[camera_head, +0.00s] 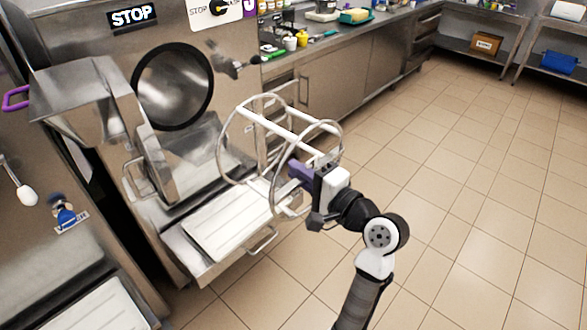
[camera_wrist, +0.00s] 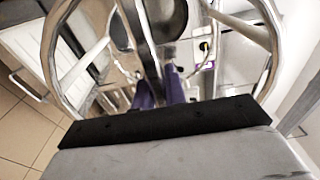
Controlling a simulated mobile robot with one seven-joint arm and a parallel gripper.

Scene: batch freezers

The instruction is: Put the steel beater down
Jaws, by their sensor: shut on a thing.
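The steel beater (camera_head: 265,112) is a cage of pale metal hoops joined by bars. It is held in the air, in front of the batch freezer and over the floor beside the white drain shelf. My gripper (camera_head: 297,178) has purple fingers and is shut on the beater near its nearer hoop. In the wrist view the beater's hoop (camera_wrist: 50,50) arches around both sides, and the purple fingers of my gripper (camera_wrist: 160,92) point toward the freezer. The exact contact between fingers and beater is partly hidden.
The batch freezer's round opening (camera_head: 173,86) is uncovered, with its door (camera_head: 150,165) swung open. A white ribbed shelf (camera_head: 228,222) juts out below. A steel counter (camera_head: 345,40) with bottles and tubs runs along the back. The tiled floor (camera_head: 470,180) to the right is clear.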

